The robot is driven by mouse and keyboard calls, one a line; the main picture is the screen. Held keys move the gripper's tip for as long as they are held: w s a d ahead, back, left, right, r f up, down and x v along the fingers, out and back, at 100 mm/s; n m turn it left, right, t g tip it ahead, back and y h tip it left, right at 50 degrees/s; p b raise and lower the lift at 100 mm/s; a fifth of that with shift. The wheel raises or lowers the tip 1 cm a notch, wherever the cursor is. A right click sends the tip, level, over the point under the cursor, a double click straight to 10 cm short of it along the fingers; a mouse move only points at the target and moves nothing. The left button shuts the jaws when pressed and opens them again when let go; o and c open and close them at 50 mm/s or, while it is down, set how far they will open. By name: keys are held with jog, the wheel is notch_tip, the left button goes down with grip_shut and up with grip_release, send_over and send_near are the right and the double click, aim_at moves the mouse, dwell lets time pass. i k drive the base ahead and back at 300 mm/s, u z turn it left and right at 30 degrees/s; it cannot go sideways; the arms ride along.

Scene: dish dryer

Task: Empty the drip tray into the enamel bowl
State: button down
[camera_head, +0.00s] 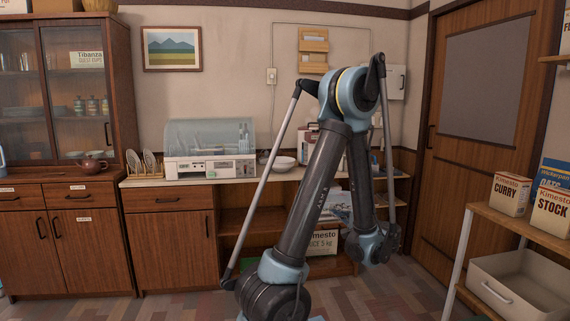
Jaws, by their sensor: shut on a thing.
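The dish dryer (185,168), white with a clear domed cover, stands on the counter left of centre. No drip tray can be made out with certainty. A white bowl (283,163), which looks like the enamel bowl, sits on the counter to the right of the dryer; its inside is too small to read.
Plates stand in a rack (147,165) left of the dryer. Open shelves under the counter hold a Kimesto box (322,242). A rack at right holds boxes (510,193) and a beige bin (520,285). The wooden door (450,170) is shut.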

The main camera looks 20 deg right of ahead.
aim_at(281, 164)
jog(key=i, duration=0.9)
jog(key=u, duration=0.05)
